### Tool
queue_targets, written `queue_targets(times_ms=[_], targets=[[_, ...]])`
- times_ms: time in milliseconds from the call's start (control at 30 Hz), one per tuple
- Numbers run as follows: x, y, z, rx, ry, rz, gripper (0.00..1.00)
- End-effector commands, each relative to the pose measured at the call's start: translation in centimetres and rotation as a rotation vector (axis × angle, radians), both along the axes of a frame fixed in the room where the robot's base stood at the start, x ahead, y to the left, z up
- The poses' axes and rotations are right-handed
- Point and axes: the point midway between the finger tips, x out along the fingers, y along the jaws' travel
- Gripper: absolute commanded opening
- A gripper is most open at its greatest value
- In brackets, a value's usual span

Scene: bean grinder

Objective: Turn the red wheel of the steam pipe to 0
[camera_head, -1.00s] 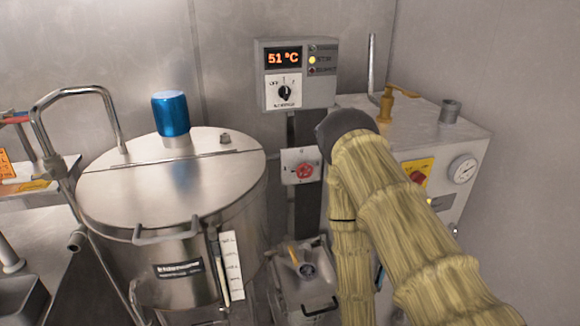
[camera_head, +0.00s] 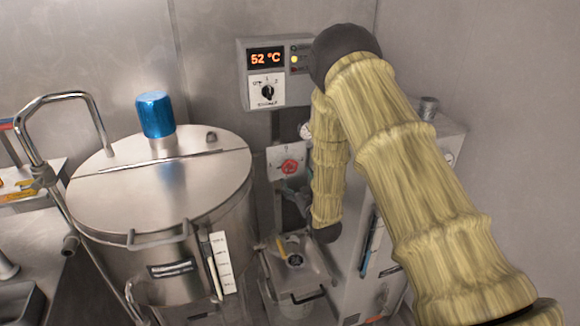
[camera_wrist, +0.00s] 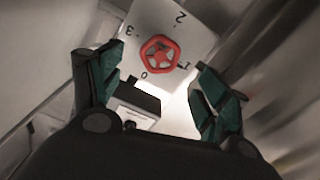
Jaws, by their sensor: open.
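The red wheel (camera_head: 289,166) sits on a pale square plate (camera_head: 273,160) on the back wall, right of the large steel kettle. In the wrist view the red wheel (camera_wrist: 160,54) shows whole, with the numbers 0, 1, 2 and 3 on the plate (camera_wrist: 157,16) around it. The 0 is at its lower left in that tilted view. I cannot tell which number the wheel is set to. My gripper (camera_wrist: 156,66) is open and empty, with its dark green-black fingers on either side of the wheel in the picture, seemingly short of it. In the head view my gripper (camera_head: 298,194) is small and dark, just below the wheel.
The steel kettle (camera_head: 160,190) with a blue-topped cylinder (camera_head: 155,115) stands left. A control box (camera_head: 267,90) reading 52 °C hangs above the wheel. A metal container (camera_head: 292,285) is below, and a grey cabinet (camera_head: 445,135) stands right, partly behind my arm.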

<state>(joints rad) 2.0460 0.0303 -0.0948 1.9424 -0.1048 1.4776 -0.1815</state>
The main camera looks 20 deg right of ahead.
Motion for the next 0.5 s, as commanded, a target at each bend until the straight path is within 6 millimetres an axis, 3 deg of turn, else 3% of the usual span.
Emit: queue_targets(times_ms=[500], targets=[[7.6, 0.3, 0.0, 0.000, 0.003, 0.000, 0.76]])
